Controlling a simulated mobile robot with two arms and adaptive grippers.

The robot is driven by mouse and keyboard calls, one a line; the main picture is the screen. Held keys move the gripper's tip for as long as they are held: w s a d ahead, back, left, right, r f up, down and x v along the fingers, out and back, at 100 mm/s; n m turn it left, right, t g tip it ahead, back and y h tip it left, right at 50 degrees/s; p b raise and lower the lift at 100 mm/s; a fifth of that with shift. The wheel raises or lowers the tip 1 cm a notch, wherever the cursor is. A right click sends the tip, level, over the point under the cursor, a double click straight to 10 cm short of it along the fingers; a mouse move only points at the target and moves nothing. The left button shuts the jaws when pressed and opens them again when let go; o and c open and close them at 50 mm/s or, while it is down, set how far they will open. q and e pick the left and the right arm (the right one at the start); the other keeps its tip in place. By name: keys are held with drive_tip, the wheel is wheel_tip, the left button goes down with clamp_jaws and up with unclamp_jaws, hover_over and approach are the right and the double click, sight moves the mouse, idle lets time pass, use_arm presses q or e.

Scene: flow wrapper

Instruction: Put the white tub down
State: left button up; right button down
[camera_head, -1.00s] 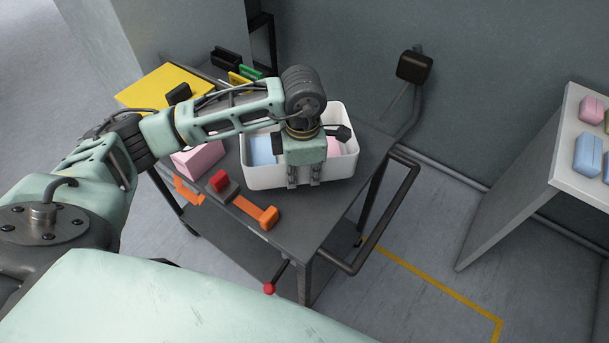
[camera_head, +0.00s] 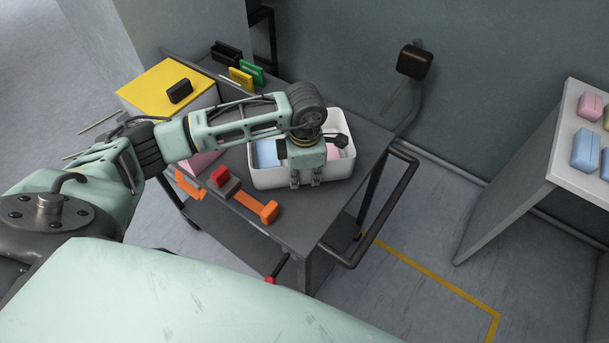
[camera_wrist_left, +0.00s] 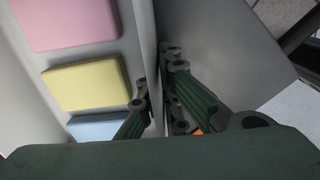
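The white tub (camera_head: 272,178) is upright at the dark cart's top (camera_head: 312,223). It appears to rest there, though its underside is hidden. It holds pink, yellow and light-blue blocks; the yellow block (camera_wrist_left: 84,84) shows clearly in the left wrist view. My left gripper (camera_head: 307,181) points down at the tub's near wall. In the left wrist view its fingers (camera_wrist_left: 158,92) stand on either side of that wall (camera_wrist_left: 154,45), one inside and one outside, closed on it. My right gripper is out of view.
An orange and grey tool with a red part (camera_head: 220,176) lies left of the tub. A yellow-topped box (camera_head: 150,90) stands at the cart's back left. The cart's handle (camera_head: 385,215) is on the right. A pale table (camera_head: 565,165) with wrapped packs stands further right.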

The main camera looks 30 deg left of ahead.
use_arm(q)
drive_tip(key=o, duration=0.4)
drive_tip(key=shift+r, duration=0.1)
drive_tip(key=shift+r, duration=0.5)
wheel_tip(320, 180, up, 11)
drive_tip(key=shift+s+d+r+b, duration=0.1)
drive_tip(key=shift+b, duration=0.95)
